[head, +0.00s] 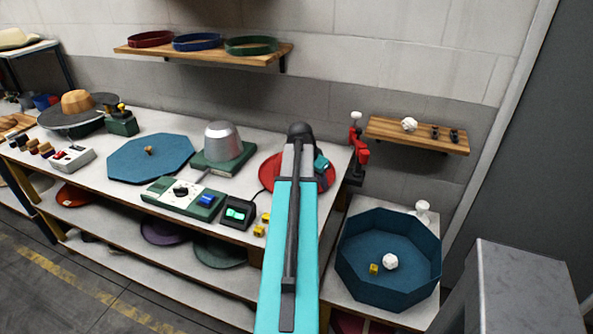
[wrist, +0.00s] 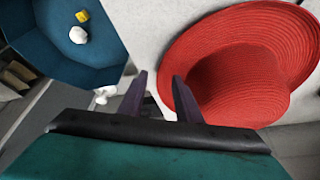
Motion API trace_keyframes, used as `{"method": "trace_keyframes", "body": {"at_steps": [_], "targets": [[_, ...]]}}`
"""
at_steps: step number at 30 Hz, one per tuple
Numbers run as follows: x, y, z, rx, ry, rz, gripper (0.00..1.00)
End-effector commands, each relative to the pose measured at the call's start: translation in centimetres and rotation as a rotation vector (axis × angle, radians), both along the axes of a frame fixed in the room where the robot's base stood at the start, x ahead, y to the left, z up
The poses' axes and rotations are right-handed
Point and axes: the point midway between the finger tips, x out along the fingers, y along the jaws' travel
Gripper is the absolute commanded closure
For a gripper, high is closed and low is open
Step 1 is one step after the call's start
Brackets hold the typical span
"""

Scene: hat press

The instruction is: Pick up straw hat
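A red straw hat (wrist: 245,75) with a ridged weave fills the right of the wrist view, its round crown and wide brim showing. In the head view the red hat (head: 267,172) lies at the right end of the long table, partly hidden behind my arm. My gripper (wrist: 158,76) has its two dark fingers apart at the hat's brim edge. The right finger overlaps the brim in the picture; the left finger is outside it. I cannot tell whether either finger touches the hat.
A blue octagonal bin (head: 345,262) with a white ball and a yellow cube stands on a lower stand at right. A metal hat form (head: 223,142), a control box (head: 184,198) and a red clamp-like tool (head: 357,150) are close by. A wall shelf (head: 385,128) is behind at right.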

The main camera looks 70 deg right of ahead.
Motion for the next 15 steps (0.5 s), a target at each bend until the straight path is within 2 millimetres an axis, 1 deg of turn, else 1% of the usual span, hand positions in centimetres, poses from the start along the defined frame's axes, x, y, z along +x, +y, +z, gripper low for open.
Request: {"method": "trace_keyframes", "body": {"at_steps": [9, 15], "targets": [[-0.4, -0.9, -2.4, 0.001, 0.001, 0.001, 0.69], [-0.6, -1.3, -3.5, 0.000, 0.000, 0.001, 0.69]]}}
